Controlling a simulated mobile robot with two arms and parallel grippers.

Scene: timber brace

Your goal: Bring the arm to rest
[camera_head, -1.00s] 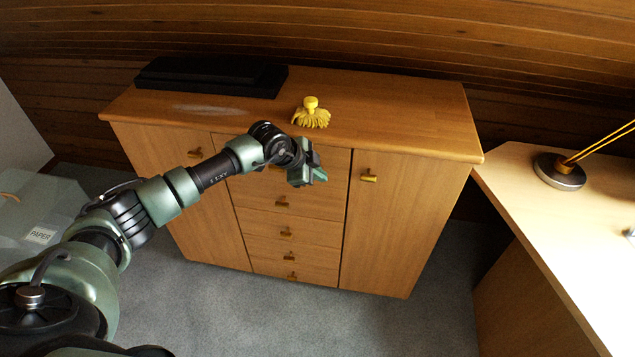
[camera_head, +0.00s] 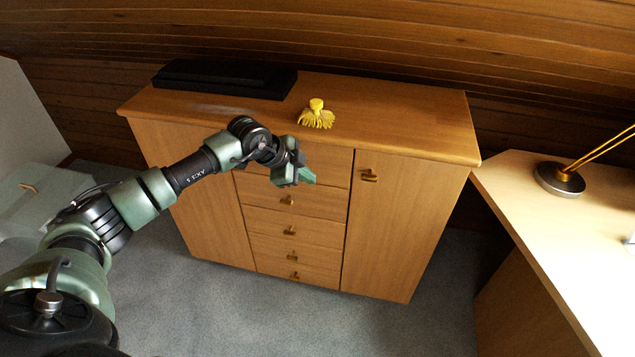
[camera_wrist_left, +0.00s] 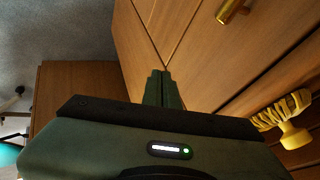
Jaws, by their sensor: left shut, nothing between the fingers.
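My left arm reaches in from the left in the head view. Its gripper (camera_head: 300,177) is in front of the upper drawers of the wooden cabinet (camera_head: 410,215). The gripper is shut and empty. In the left wrist view its green fingers (camera_wrist_left: 162,90) lie together, with the cabinet front (camera_wrist_left: 200,55) beyond them. My right gripper is in neither view.
A yellow brush-like thing (camera_head: 316,116) sits on the cabinet top, with a flat black object (camera_head: 225,78) to its left. A pale desk (camera_head: 560,235) with a lamp base (camera_head: 558,179) stands at right. Grey carpet (camera_head: 215,310) is clear in front of the cabinet.

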